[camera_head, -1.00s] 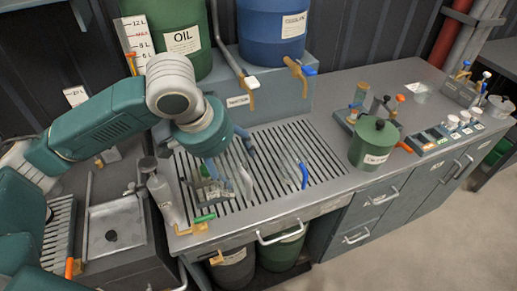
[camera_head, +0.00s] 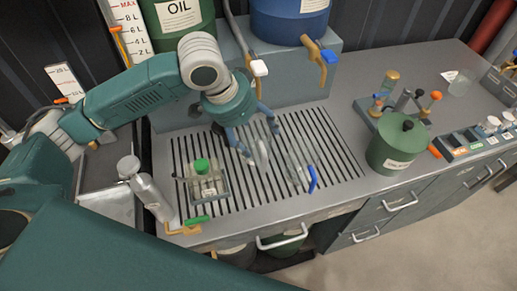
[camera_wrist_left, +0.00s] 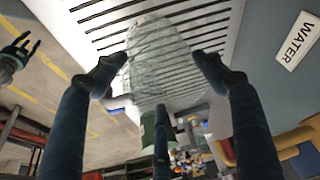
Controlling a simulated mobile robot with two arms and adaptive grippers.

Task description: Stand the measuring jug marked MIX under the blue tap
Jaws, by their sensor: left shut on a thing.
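My left gripper (camera_head: 258,143) is over the middle of the slatted grate. It is shut on a clear vessel (camera_head: 261,153), which shows large between the fingers in the left wrist view (camera_wrist_left: 163,62). I cannot read any MIX mark on it. A second clear vessel (camera_head: 298,160) with a blue handle stands to its right on the grate. The blue tap (camera_head: 325,57), brass with a blue lever, hangs from the blue drum, behind and right of my left gripper. My right gripper (camera_wrist_left: 18,52) shows in the left wrist view, fingers apart and empty, over the floor.
A green-capped bottle (camera_head: 203,178) stands on the grate's left. A grey cylinder (camera_head: 148,190) and a green-levered brass fitting (camera_head: 188,226) are at the front left. A white-ended tap (camera_head: 257,68) hangs beside the blue one. A green pot (camera_head: 396,145) stands right of the grate.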

